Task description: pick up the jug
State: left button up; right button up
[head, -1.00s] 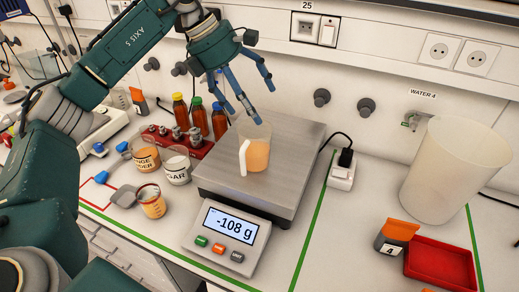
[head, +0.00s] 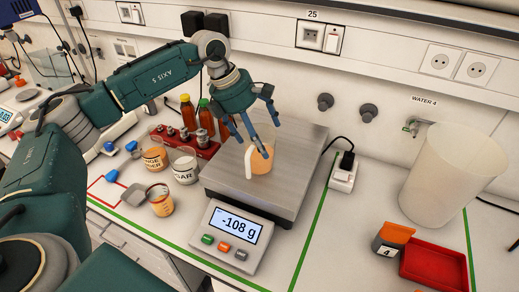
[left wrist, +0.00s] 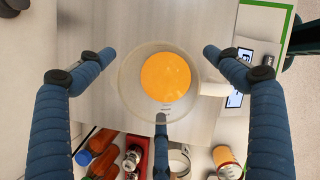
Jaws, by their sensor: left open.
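The jug (head: 261,161), a clear vessel with orange liquid and a white handle, stands upright on the metal plate of the scale (head: 293,160). The scale display reads -108 g. My left gripper (head: 259,134) is open, with its three blue fingers pointing down at the jug's top. In the left wrist view the jug (left wrist: 165,78) is seen from above between the spread fingers, its handle to the right. One fingertip appears close to the rim; I cannot tell whether it touches. My right gripper is not in view.
A red rack (head: 197,146), brown bottles (head: 188,114), a sugar beaker (head: 184,166) and a small orange-filled beaker (head: 160,201) stand left of the scale. A large pale container (head: 450,175) and a red tray (head: 433,263) are at right.

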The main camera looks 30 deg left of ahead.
pick_arm(q)
jog(key=shift+w+f, duration=0.1)
jog(key=shift+f, duration=0.05)
jog(key=c, duration=1.8)
jog(key=shift+c, duration=0.6)
jog(key=shift+r, duration=0.2)
